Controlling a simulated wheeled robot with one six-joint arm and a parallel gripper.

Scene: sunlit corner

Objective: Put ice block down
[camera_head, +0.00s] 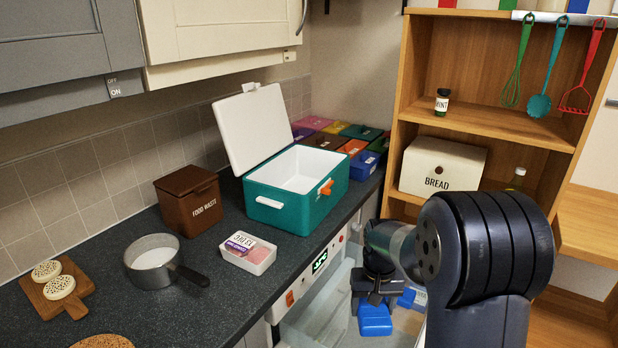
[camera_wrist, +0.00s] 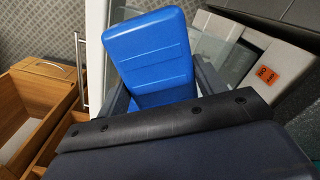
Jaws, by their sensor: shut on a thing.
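A brown food waste bin (camera_head: 188,200), a saucepan (camera_head: 153,262) and a white tub (camera_head: 248,252) stand on the dark counter (camera_head: 140,312). Several coloured boxes fill the back corner. A wooden shelf with a bread bin (camera_head: 441,164) stands behind my arm.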

